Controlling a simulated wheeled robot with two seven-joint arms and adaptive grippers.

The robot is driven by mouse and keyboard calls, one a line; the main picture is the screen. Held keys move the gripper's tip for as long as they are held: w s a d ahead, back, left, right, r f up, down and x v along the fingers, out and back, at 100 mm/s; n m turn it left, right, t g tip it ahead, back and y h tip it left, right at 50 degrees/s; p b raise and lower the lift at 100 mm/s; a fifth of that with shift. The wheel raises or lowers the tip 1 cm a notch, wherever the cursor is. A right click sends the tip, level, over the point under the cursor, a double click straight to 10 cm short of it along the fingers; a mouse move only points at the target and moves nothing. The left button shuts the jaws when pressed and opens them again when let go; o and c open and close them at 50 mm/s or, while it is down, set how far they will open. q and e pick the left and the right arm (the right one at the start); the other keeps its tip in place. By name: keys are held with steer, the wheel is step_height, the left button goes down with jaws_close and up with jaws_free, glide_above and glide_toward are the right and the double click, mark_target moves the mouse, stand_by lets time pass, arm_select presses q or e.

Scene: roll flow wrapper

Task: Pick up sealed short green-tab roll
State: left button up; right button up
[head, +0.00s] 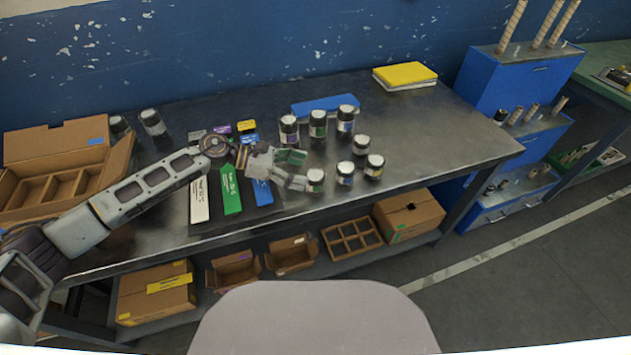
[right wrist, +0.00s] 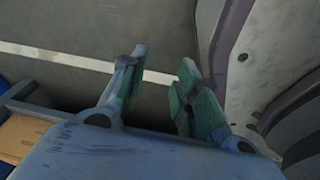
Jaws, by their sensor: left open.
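A short roll with what looks like a green mark (head: 315,181) stands at the front left of the short group. My left gripper (head: 296,170) is open, its green-padded fingers just left of that roll; I cannot tell whether they touch it. A tall roll with a green band (head: 318,123) stands further back. My right gripper (right wrist: 160,65) is open and empty above the floor in the right wrist view, and is not visible in the head view.
Other short rolls (head: 374,167) and tall rolls (head: 345,120) stand close by. A divided cardboard box (head: 60,140) is at the left. The table's right part is clear.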

mark_target(311, 175)
arm_select(q)
steer(key=shift+d, duration=0.15)
steer(key=shift+s+d+f, duration=0.15)
steer(key=shift+d+f, duration=0.15)
steer(key=shift+d, duration=0.25)
steer(key=shift+x, duration=1.9)
steer(key=shift+s+f, duration=0.1)
steer(key=shift+s, duration=0.15)
arm_select(e)
steer(key=shift+s+d+f, duration=0.1)
steer(key=shift+s+d, duration=0.25)
steer(key=shift+s, duration=0.35)
steer(key=shift+w, duration=0.2)
arm_select(q)
steer(key=c, duration=1.2)
